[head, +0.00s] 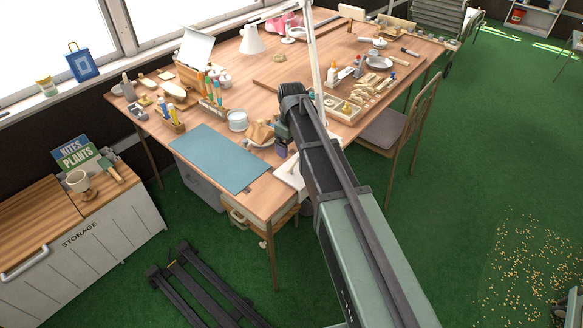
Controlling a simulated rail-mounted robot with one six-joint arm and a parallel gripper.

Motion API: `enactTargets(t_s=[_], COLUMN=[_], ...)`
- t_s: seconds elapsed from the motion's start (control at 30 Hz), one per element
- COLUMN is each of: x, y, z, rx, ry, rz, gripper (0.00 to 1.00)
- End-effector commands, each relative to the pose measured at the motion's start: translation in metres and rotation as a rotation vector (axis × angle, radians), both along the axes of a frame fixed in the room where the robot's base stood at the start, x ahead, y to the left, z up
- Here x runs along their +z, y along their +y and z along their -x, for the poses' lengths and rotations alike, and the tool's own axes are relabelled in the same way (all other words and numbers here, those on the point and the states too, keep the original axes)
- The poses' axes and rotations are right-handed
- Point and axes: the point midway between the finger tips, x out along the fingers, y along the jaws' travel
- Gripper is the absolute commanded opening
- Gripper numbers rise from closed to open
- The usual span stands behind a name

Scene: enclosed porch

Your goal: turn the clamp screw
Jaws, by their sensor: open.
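I cannot make out the clamp screw with certainty. A pale wooden fitting (233,213) with a small light knob (262,244) sits under the near edge of the wooden table (262,199); whether it belongs to the clamp is unclear. A white plate-like piece (288,181) lies at the table's near right edge, partly behind my arm. My arm reaches from the lower right over this edge, and its dark bent joint is above the table. A dark part of my wrist hangs beside the arm, but my gripper's fingers are hidden.
A teal mat (220,157) lies left of my arm, with a brown crumpled item (260,134) beside it. A compartmented wooden tray (342,106) is at the right. A chair (390,128) stands close on the right. A storage chest (75,235) is at the left.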

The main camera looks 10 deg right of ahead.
Motion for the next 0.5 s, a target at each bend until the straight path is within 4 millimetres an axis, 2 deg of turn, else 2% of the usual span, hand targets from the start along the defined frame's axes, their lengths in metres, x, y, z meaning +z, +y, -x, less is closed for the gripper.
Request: enactTargets(t_s=[0.17,0.4,0.5], x=[-0.034,-0.091,-0.104], y=[0.0,0.0,0.0], z=[0.0,0.0,0.0], rx=[-0.002,-0.003,-0.003], ry=[0.001,0.001,0.001], rz=[0.001,0.001,0.001], gripper=[0.86,0.86,0.86])
